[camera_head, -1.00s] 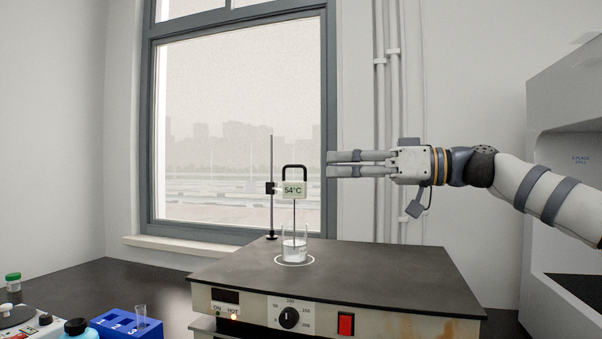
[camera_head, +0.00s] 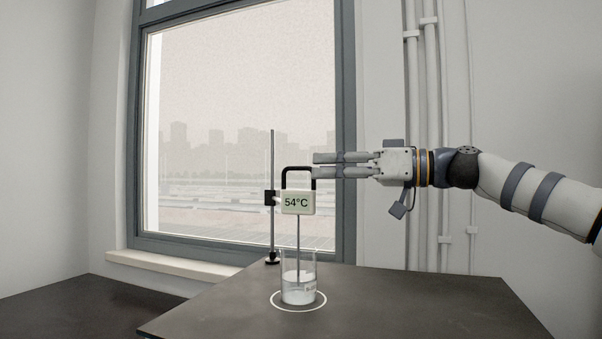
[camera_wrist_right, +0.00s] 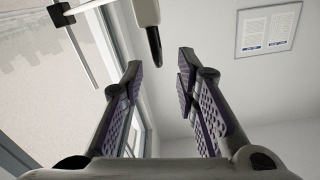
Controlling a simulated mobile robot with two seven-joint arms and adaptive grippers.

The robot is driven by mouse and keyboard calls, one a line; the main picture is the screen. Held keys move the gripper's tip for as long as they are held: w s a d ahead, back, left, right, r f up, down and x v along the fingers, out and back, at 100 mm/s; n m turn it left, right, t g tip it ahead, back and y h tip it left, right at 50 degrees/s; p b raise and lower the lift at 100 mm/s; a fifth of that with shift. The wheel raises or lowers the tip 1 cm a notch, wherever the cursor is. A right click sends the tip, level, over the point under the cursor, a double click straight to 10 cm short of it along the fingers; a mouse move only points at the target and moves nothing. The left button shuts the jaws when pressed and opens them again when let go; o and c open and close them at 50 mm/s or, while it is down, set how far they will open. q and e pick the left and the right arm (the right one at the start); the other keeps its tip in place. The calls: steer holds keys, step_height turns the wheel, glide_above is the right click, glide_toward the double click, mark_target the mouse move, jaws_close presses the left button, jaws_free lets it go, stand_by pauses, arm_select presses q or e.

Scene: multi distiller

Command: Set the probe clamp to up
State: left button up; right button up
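The probe clamp holds a white display (camera_head: 298,203) reading 54°C, with a black loop handle (camera_head: 299,169) on top. A black clamp block (camera_head: 270,198) joins it to a thin upright rod (camera_head: 272,160). The thin probe (camera_head: 298,240) hangs from the display and reaches down into a glass beaker (camera_head: 299,284). My right gripper (camera_head: 314,165) comes in from the right, fingertips at the handle's right side. In the right wrist view the fingers (camera_wrist_right: 159,70) are apart, with the black handle (camera_wrist_right: 154,45) in front of the gap, not gripped. My left gripper is not shown.

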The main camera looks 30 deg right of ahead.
mark_target(302, 168)
steer(key=x, duration=0.5)
steer(key=shift+w+a, duration=0.2)
steer(key=shift+w, duration=0.15)
jaws_close()
steer(key=shift+d, duration=0.1)
